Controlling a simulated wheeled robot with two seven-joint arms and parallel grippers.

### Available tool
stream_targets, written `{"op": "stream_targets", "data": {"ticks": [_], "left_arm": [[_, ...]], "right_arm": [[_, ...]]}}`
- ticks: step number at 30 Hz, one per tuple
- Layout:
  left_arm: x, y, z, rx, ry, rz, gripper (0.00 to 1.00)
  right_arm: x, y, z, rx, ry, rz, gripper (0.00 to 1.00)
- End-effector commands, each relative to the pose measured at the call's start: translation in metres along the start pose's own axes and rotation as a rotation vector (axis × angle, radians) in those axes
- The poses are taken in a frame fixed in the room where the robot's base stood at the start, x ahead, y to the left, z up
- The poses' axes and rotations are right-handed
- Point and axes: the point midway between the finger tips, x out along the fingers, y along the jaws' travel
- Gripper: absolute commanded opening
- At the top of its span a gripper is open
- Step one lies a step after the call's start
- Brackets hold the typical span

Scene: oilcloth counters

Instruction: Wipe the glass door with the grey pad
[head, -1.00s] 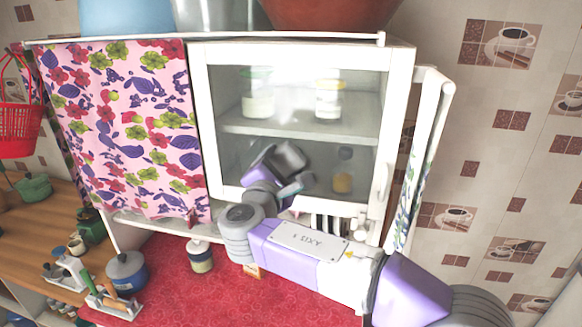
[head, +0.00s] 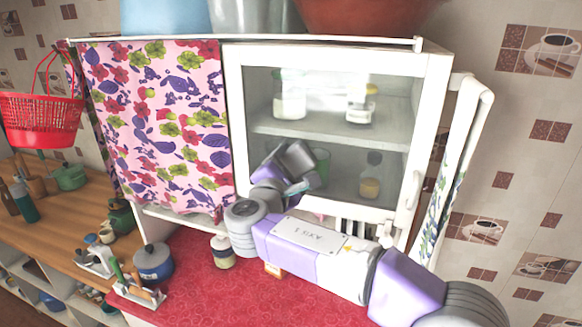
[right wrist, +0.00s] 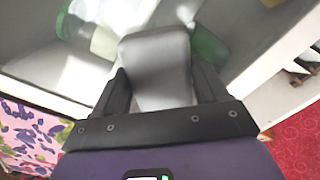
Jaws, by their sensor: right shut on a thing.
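The glass door (head: 395,165) has a white frame and closes the right part of a white wall cabinet. Pale streaks or reflections show on its upper pane. My right gripper (head: 294,166) is in front of the lower left of the pane, below the inner shelf. In the right wrist view, the grey pad (right wrist: 157,62) sits between the two black fingers of this gripper, which is shut on it. The pad faces the glass and is at or very near it; I cannot tell whether it touches. My left gripper is not in view.
A floral curtain (head: 160,120) hangs left of the door. The red counter (head: 205,290) below carries a blue pot (head: 153,263) and a jar (head: 222,252). A towel rail (head: 470,150) sticks out at the right. Bowls stand on top. Jars are behind the glass.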

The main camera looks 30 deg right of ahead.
Motion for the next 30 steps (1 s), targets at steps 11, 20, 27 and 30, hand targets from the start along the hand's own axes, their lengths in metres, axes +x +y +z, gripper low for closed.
{"op": "stream_targets", "data": {"ticks": [11,20,27,30], "left_arm": [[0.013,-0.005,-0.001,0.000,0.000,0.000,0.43],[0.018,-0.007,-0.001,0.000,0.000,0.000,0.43],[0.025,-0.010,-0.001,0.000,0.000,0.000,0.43],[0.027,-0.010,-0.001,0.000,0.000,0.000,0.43]], "right_arm": [[0.003,-0.024,0.024,0.001,-0.005,-0.006,0.49],[0.003,-0.034,0.036,0.003,-0.009,-0.007,0.49],[0.002,-0.048,0.051,0.002,-0.007,-0.007,0.49],[0.001,-0.051,0.055,0.002,-0.007,-0.007,0.49]]}}
